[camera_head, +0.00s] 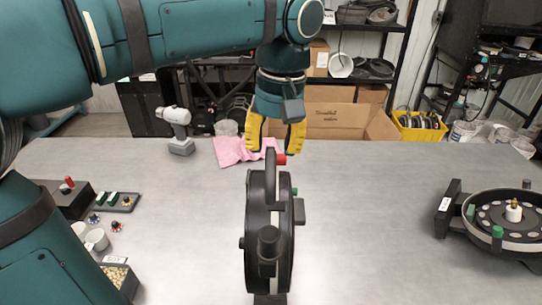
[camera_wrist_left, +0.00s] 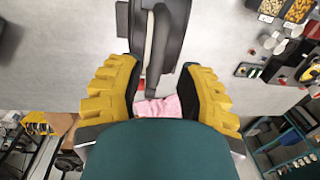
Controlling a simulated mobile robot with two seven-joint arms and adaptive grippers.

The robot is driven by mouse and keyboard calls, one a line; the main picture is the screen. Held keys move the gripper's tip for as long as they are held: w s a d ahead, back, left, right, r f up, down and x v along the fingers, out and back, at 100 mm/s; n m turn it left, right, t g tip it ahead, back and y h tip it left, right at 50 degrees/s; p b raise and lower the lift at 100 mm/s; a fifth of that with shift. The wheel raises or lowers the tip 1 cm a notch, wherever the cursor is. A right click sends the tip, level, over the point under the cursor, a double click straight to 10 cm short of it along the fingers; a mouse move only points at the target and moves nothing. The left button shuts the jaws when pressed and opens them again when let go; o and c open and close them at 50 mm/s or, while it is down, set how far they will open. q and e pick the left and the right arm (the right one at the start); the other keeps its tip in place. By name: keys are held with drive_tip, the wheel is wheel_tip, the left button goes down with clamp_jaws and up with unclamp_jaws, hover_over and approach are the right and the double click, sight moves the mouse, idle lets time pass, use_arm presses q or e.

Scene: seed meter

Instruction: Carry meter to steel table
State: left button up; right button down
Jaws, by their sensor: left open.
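A black round seed meter (camera_head: 268,232) stands upright on edge on the grey steel table (camera_head: 365,215), near the middle front. It has a handle on top, a red part near the handle and a green part at its side. My left gripper (camera_head: 276,140) is open, pointing down just above and behind the meter's top. In the left wrist view the meter (camera_wrist_left: 165,50) shows ahead of and between the yellow fingers (camera_wrist_left: 163,90), with no finger seen closed on it. A second meter (camera_head: 510,222) lies flat at the right. My right gripper is not seen.
A pink cloth (camera_head: 232,151), a grey drill (camera_head: 177,130) and an open cardboard box (camera_head: 335,121) are at the back. Small parts, cups (camera_head: 96,239) and a seed bin (camera_head: 119,279) are at the left. The table between the two meters is clear.

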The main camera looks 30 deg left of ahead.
use_arm(q)
wheel_tip(320, 180, up, 6)
drive_tip(key=p, duration=0.1)
drive_tip(key=shift+d, duration=0.25)
drive_tip(key=shift+w, duration=0.1)
idle(0.3)
